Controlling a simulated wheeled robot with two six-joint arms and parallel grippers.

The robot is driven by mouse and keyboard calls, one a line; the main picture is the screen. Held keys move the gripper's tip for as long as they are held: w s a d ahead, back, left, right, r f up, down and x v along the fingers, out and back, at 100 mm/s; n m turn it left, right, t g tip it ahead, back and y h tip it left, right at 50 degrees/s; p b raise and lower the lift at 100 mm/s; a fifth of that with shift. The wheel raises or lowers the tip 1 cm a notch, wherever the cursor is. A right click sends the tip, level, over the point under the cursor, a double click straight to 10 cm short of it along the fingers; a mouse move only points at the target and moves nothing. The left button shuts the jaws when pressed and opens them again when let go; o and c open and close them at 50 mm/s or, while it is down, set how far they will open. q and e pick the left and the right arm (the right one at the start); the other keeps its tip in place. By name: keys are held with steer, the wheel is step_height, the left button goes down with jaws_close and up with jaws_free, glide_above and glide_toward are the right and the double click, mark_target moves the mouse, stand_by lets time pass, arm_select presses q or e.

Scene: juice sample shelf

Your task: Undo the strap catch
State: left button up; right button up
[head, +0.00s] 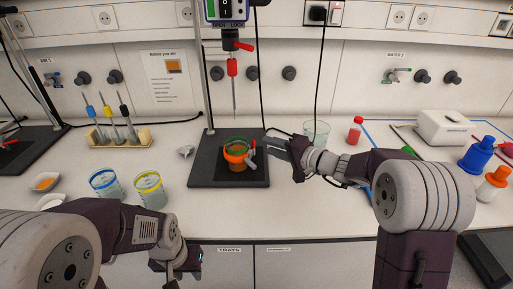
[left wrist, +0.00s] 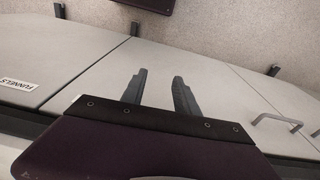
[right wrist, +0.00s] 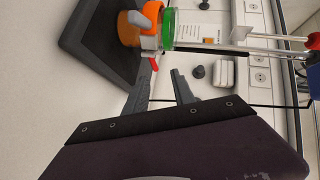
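A jar (head: 236,160) with an orange band and a green ring around its top stands on the black stand base (head: 204,178). In the right wrist view the jar (right wrist: 128,30), green ring (right wrist: 168,30) and pale catch (right wrist: 151,14) with a red-orange tab lie just beyond the fingers. My right gripper (head: 272,142) is right of the catch, its fingers (right wrist: 162,82) apart and empty; contact with the catch cannot be told. My left gripper (head: 186,268) is low before the bench front, open and empty (left wrist: 160,82).
A stirrer with a thin shaft (head: 233,90) hangs above the jar. Two beakers (head: 149,190) stand to the left, a clear beaker (head: 316,133) and a red-capped bottle (head: 355,130) to the right. A pipette rack (head: 120,137) is at the back left.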

mark_target(254, 143)
steer(key=shift+s+d+f, duration=0.15)
steer(key=shift+s+f, duration=0.15)
steer(key=shift+f, duration=0.3)
steer(key=shift+s+r, duration=0.15)
steer(key=shift+s, duration=0.1)
steer(key=p+x, duration=0.1)
steer(key=x, duration=0.8)
steer(key=shift+w, duration=0.2)
arm_select(q)
steer(key=shift+s+a+r, duration=0.1)
steer(key=shift+s+r, duration=0.25)
steer(key=shift+r, duration=0.1)
arm_select(e)
steer(key=shift+c, duration=0.3)
